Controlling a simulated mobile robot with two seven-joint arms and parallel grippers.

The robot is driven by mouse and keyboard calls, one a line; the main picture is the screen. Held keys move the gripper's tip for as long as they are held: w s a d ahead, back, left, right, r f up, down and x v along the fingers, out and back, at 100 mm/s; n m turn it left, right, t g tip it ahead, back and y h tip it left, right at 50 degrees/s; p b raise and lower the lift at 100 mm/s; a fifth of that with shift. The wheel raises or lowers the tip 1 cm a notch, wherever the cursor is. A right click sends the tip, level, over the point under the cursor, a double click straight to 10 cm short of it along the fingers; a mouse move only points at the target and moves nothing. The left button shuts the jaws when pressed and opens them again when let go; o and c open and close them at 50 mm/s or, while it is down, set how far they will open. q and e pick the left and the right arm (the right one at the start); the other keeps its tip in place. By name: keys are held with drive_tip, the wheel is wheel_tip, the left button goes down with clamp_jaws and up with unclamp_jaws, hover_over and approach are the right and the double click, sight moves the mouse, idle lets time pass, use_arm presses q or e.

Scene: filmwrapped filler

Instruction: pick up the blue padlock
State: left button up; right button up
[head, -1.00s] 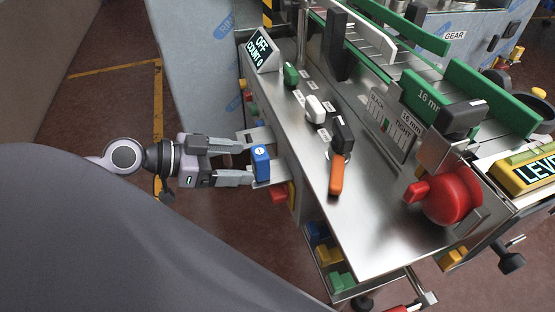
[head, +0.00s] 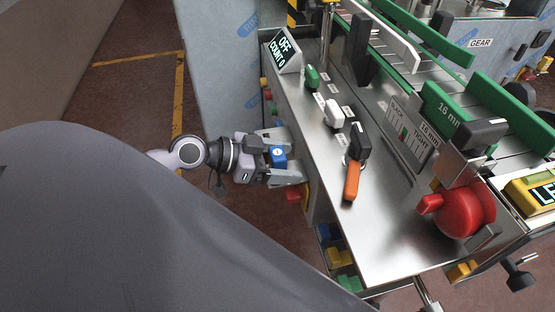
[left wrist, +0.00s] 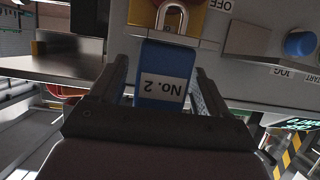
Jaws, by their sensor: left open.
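The blue padlock (head: 279,156) is at the left side of the steel machine. In the left wrist view the padlock (left wrist: 163,75) shows a white label, "No. 2", upside down. Its metal shackle (left wrist: 172,14) is in front of a yellow and red fitting on the machine's panel; whether it passes through is unclear. My left gripper (head: 288,155) is open, with one finger on each side of the padlock body. In the left wrist view the left gripper's fingers (left wrist: 160,85) flank the body closely; I cannot tell whether they touch it. My right gripper is not in view.
The machine's steel top (head: 380,240) is right of the gripper, with an orange-handled lever (head: 352,181) and a red knob (head: 465,207). A red block (head: 294,195) sits just below the gripper. A blue knob (left wrist: 300,43) is on the panel. The floor at left is clear.

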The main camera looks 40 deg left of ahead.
use_arm(q)
drive_tip(key=shift+w+d+f, duration=0.1)
drive_tip(key=shift+w+d, duration=0.05)
drive_tip(key=shift+d, duration=0.05)
